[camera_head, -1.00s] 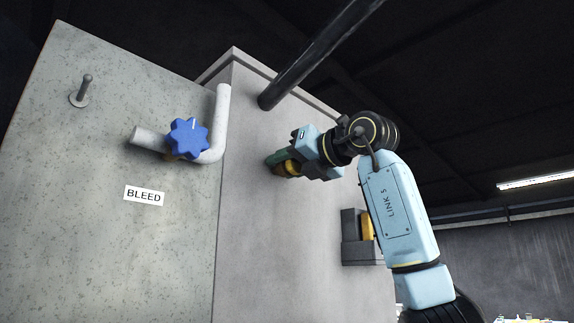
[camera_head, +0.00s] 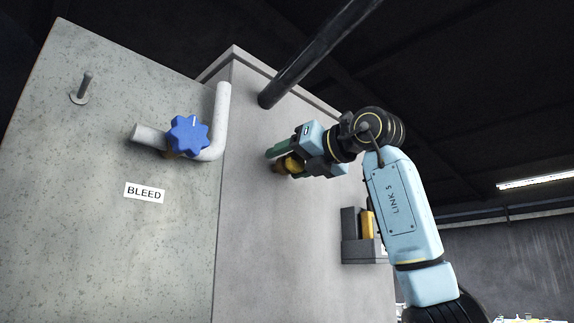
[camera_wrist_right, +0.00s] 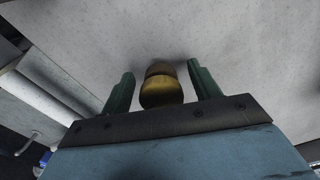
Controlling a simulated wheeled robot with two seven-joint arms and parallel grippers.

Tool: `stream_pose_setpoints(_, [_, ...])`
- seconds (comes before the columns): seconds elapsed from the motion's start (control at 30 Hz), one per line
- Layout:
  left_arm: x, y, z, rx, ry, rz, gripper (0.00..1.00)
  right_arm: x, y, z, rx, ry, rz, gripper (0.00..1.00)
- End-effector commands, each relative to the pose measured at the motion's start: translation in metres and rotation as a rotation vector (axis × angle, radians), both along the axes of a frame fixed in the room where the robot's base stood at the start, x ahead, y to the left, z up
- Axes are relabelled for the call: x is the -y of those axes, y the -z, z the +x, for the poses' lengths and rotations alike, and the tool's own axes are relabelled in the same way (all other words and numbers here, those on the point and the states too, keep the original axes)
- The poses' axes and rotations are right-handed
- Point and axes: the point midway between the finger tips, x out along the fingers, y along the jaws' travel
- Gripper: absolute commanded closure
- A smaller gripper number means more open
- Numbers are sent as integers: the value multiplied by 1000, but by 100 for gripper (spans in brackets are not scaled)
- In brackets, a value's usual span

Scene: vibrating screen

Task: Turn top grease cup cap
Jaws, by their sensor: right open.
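The brass grease cup cap (camera_wrist_right: 160,91) sticks out from the grey machine wall in the right wrist view. It also shows in the head view (camera_head: 290,163), partly hidden by my gripper. My right gripper (camera_wrist_right: 161,84) is open, with its green fingers on either side of the cap and a visible gap to each finger. In the head view my right gripper (camera_head: 277,159) reaches to the wall from the right. My left gripper is not in view.
A blue star-shaped knob (camera_head: 187,136) sits on a white pipe (camera_head: 222,115) left of my gripper, above a BLEED label (camera_head: 144,194). A dark bar (camera_head: 315,60) slants above my gripper. A dark bracket with a yellow part (camera_head: 367,226) is below it.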

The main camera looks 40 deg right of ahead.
Motion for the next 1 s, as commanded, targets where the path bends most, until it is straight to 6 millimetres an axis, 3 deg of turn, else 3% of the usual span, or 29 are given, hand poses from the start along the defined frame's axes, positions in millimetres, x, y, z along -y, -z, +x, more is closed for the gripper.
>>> stream_pose_setpoints(0.3, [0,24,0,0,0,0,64,6,2,-70,6,0,1,38])
stream_pose_setpoints(0.5, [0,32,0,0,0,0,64,9,1,-106,3,1,0,38])
stream_pose_setpoints(0.7, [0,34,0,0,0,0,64,11,1,-122,1,0,0,38])
stream_pose_setpoints(1.0, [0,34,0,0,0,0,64,11,0,-123,0,0,0,38])
